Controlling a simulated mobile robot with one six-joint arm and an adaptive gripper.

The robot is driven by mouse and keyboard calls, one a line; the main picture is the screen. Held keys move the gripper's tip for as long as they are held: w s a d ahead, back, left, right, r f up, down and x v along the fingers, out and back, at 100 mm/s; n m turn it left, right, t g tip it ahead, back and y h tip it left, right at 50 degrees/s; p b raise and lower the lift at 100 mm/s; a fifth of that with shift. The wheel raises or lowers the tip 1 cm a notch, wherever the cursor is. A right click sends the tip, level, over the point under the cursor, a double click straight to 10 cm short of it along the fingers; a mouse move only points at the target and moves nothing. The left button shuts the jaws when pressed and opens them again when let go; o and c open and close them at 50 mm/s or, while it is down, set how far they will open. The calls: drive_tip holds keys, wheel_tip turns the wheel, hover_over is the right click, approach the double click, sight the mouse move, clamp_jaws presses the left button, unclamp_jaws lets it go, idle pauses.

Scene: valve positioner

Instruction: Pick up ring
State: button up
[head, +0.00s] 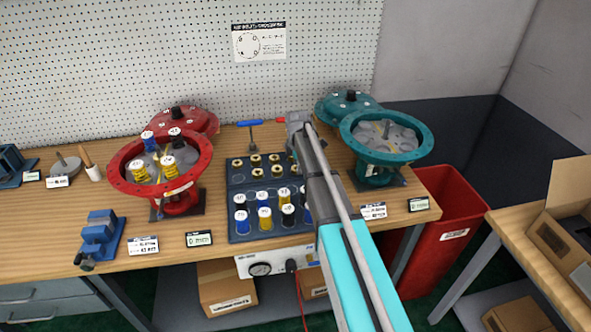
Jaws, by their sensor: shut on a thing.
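Several small brass-coloured rings with dark centres (257,172) sit in the back rows of a dark blue tray (233,202) on the workbench. My gripper (293,150) is at the tray's back right corner, by the right end of the ring rows. My own wrist and forearm hide most of it. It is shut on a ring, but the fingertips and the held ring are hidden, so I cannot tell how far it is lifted.
Capped blue, yellow, black and white cylinders (264,218) fill the tray's front rows. An open red housing (158,187) stands left, and an open teal housing (425,140) stands right. A blue vise (99,236) is at the front left. A red bin (447,232) stands beside the bench.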

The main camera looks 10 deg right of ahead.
drive_tip(key=shift+r, duration=0.15)
wheel_tip(320, 180, up, 3)
drive_tip(key=p, duration=0.3)
drive_tip(key=s+r+p, duration=0.9)
drive_tip(key=s+p, duration=0.1)
drive_tip(key=s, duration=0.4)
drive_tip(key=shift+r, duration=0.35)
idle(0.4)
drive_tip(key=shift+s, duration=0.15)
